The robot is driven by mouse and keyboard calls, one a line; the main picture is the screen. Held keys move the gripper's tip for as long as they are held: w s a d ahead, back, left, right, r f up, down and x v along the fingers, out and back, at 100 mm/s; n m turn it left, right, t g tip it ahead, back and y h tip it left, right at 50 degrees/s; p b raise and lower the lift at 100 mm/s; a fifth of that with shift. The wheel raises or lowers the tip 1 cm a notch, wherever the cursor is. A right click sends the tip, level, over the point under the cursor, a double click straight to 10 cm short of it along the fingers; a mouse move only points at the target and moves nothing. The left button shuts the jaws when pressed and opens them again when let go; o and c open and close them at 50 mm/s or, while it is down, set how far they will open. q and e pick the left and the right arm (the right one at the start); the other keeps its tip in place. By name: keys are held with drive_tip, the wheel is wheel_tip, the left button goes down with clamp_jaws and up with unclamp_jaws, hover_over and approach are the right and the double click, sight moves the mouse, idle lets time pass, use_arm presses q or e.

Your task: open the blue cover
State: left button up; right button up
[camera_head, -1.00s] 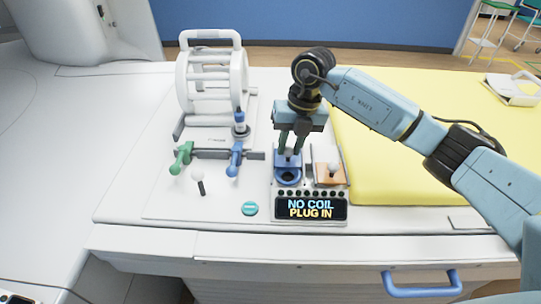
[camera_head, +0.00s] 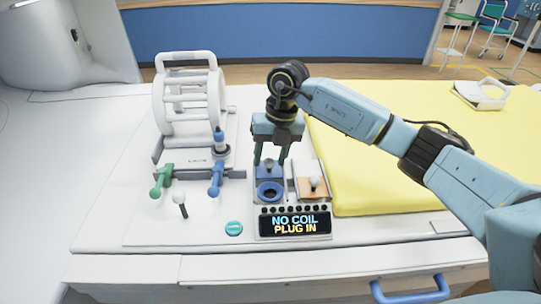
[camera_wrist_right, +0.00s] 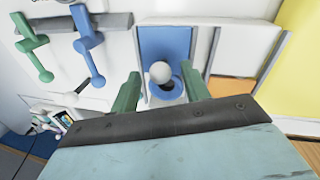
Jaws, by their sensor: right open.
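The blue cover (camera_head: 263,173) sits in the left bay of the small panel behind the display. It also shows in the right wrist view (camera_wrist_right: 175,42), with a pale ball knob (camera_wrist_right: 159,71) on it. A round blue socket ring (camera_head: 269,191) lies on the near side of the knob. My right gripper (camera_head: 270,162) points down over the cover. In the right wrist view its green fingers (camera_wrist_right: 160,82) are open, one on each side of the knob, with gaps showing. I cannot tell their exact height against it. My left gripper is not in view.
The display (camera_head: 294,223) reads "NO COIL PLUG IN". Green (camera_head: 161,180) and blue (camera_head: 216,178) handles and a white coil frame (camera_head: 190,95) stand left. A yellow mattress (camera_head: 400,150) lies right.

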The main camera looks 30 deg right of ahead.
sight(280, 170)
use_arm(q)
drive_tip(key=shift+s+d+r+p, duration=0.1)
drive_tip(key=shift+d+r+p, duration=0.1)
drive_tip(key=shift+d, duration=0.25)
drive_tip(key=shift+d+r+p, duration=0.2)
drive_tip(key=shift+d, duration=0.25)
use_arm(e)
wheel_tip(280, 170, up, 13)
drive_tip(key=d, duration=0.2)
drive_tip(key=shift+s+d, duration=0.2)
drive_tip(key=shift+s, duration=0.1)
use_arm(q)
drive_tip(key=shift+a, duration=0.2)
use_arm(e)
drive_tip(key=shift+f, duration=0.15)
